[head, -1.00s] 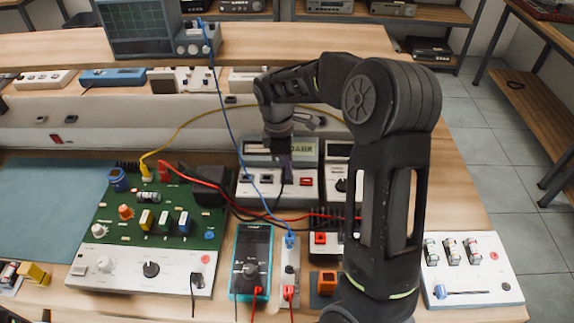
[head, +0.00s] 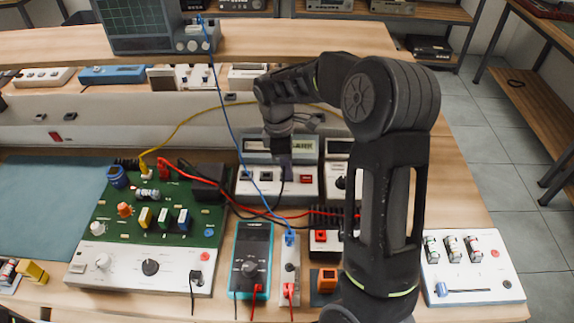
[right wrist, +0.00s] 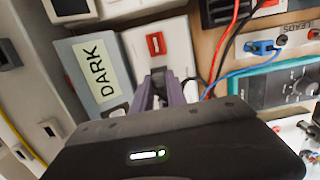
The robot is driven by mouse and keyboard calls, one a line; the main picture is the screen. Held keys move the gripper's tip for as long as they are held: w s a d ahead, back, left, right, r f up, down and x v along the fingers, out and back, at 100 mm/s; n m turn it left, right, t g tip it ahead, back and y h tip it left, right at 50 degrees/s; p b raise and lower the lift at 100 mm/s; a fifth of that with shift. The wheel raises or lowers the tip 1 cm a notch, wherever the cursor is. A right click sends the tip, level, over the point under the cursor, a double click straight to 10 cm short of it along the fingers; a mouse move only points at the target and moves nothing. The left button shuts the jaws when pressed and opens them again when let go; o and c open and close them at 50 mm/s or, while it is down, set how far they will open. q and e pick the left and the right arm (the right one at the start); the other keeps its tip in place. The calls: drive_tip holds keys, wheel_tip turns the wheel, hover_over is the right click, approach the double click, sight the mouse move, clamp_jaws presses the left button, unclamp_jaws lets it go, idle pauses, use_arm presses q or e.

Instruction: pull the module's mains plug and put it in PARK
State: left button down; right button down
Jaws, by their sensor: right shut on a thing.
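My right gripper (head: 283,160) is over the white front of a unit with a display (head: 292,146). It is shut on the mains plug, which is mostly hidden between the fingers; a black cable (head: 281,192) runs down from there. In the right wrist view the purple-grey fingers (right wrist: 163,86) point at the white panel (right wrist: 160,60), beside a red switch (right wrist: 156,43). I cannot tell whether the plug is seated in a socket or clear of it. The display reads DARK (right wrist: 92,70) in the wrist view. No PARK label is readable. My left gripper is not in view.
A green circuit board (head: 180,200) with a white control panel lies left. A teal multimeter (head: 250,262) stands in front, with red, black and blue leads crossing nearby. A white panel with several cylindrical parts (head: 470,275) lies right. A blue mat (head: 50,200) is bare.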

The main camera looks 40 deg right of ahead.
drive_tip(key=c, duration=1.3)
unclamp_jaws()
drive_tip(key=shift+o, duration=0.2)
drive_tip(key=shift+r, duration=0.1)
drive_tip(key=r+p, duration=0.1)
drive_tip(key=r, duration=0.1)
drive_tip(key=r+p, duration=0.4)
drive_tip(key=shift+w+a+r, duration=0.2)
drive_tip(key=shift+a, duration=0.1)
drive_tip(key=shift+a+r+p, duration=0.1)
drive_tip(key=shift+r+p, duration=0.35)
drive_tip(key=shift+r, duration=0.15)
drive_tip(key=shift+w, duration=0.1)
drive_tip(key=shift+r+p, duration=0.85)
drive_tip(key=shift+r, duration=1.65)
